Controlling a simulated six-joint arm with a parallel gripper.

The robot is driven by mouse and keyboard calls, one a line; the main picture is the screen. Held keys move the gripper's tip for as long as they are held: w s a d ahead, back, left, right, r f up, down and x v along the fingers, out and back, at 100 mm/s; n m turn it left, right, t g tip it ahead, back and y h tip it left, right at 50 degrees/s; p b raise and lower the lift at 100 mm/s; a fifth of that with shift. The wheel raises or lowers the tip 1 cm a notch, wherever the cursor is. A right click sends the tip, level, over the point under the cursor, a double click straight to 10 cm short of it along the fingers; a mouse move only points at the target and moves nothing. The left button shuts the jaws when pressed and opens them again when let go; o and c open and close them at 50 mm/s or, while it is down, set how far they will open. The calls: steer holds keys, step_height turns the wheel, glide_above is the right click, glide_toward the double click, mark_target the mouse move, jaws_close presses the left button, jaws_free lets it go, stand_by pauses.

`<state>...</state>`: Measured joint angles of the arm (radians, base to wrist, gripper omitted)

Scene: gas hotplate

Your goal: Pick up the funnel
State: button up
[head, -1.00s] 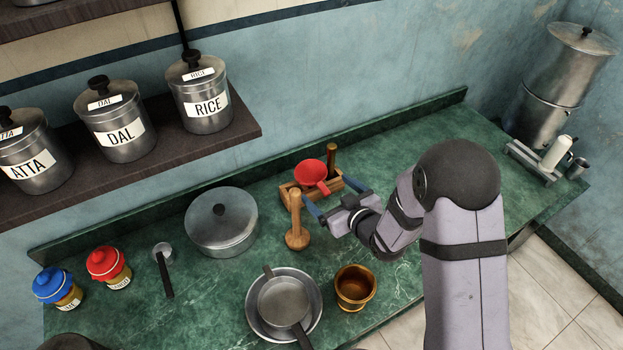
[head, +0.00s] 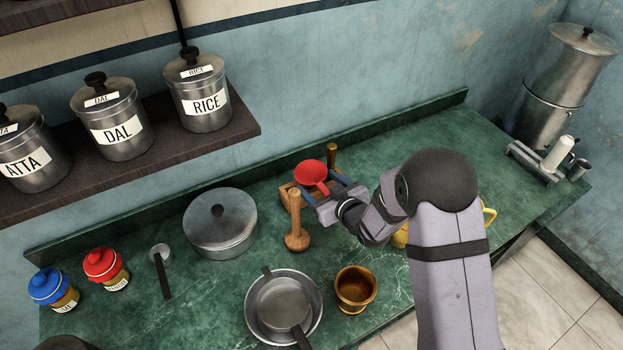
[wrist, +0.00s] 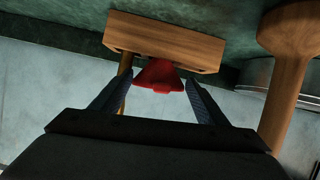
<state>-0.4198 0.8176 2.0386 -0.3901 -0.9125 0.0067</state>
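The red funnel (head: 311,173) sits at a wooden stand (head: 289,193) near the back of the green counter. In the wrist view the funnel (wrist: 160,76) shows below a wooden board of the stand (wrist: 165,42). My gripper (head: 325,186) is at the funnel's spout side. In the wrist view my gripper (wrist: 160,95) is open, with one finger on each side of the funnel's red lower part. Gaps show between the fingers and the funnel. The funnel's spout is partly hidden by my gripper in the head view.
A wooden masher (head: 296,228) stands just left of my gripper, and it also shows in the wrist view (wrist: 288,70). A lidded pot (head: 220,232), a brass bowl (head: 355,287) and a steel pan (head: 283,307) stand nearby. A yellow object (head: 489,215) is partly hidden behind my arm.

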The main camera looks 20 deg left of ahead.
steer(key=c, duration=0.7)
steer(key=shift+r, duration=0.15)
steer(key=shift+r+b, duration=0.8)
steer(key=shift+r, duration=4.05)
steer(key=shift+r, duration=0.15)
